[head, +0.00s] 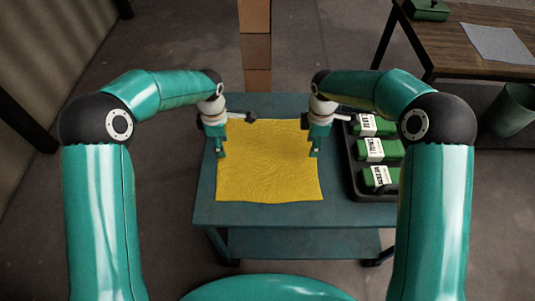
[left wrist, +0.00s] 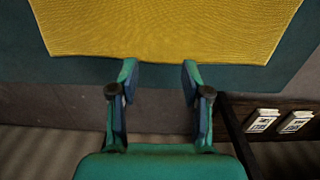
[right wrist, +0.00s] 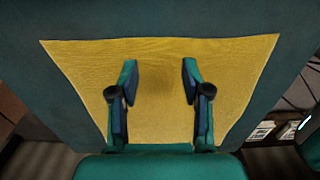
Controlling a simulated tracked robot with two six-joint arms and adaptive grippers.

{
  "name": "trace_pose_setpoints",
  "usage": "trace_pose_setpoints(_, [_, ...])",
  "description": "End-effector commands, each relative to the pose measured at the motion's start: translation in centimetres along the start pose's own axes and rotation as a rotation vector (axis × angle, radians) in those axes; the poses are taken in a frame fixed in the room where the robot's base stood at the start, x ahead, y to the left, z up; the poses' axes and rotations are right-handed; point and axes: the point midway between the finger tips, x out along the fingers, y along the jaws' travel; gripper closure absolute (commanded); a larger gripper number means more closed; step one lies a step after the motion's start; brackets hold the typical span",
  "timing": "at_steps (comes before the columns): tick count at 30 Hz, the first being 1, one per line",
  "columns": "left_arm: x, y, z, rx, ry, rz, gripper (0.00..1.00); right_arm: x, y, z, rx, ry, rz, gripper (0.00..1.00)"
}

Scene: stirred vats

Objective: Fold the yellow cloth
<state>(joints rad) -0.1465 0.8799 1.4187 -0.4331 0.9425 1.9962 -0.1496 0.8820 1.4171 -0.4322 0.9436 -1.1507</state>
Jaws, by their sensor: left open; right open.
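The yellow cloth (head: 268,170) lies flat and spread out on the teal table, roughly square, with slight wrinkles. My left gripper (head: 221,152) is open and empty above the cloth's left edge. In the left wrist view, the cloth (left wrist: 165,28) has its near edge just beyond the open fingertips (left wrist: 159,72). My right gripper (head: 315,152) is open and empty near the cloth's right edge. In the right wrist view, the open fingers (right wrist: 158,72) are over the cloth (right wrist: 160,50), with nothing between them. I cannot tell how high either gripper is.
A black tray (head: 352,180) with green, white-labelled packs (head: 382,151) stands on the table's right side. The table (head: 265,215) is bare in front of the cloth. A wooden bench (head: 450,55) with a grey cloth (head: 498,43) and a bin (head: 510,112) are at back right.

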Motion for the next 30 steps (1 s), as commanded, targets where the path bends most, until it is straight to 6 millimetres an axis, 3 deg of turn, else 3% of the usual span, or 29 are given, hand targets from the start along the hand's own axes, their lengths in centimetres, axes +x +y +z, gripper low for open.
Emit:
trace_pose_setpoints(3, [1.8,0.0,0.1,0.002,0.000,-0.003,0.52,1.8,-0.1,0.0,-0.001,-0.001,-0.003,0.52])
trace_pose_setpoints(9, [3.3,0.0,0.1,0.001,0.000,-0.001,0.52,3.3,-0.1,0.1,0.002,0.001,-0.001,0.52])
trace_pose_setpoints(23, [4.0,0.0,0.1,0.002,0.000,0.000,0.52,4.0,-0.1,0.1,0.002,0.000,0.000,0.52])
trace_pose_setpoints(30, [3.8,0.0,0.1,0.002,0.000,-0.001,0.71,3.8,-0.1,0.1,0.001,0.000,-0.001,0.71])
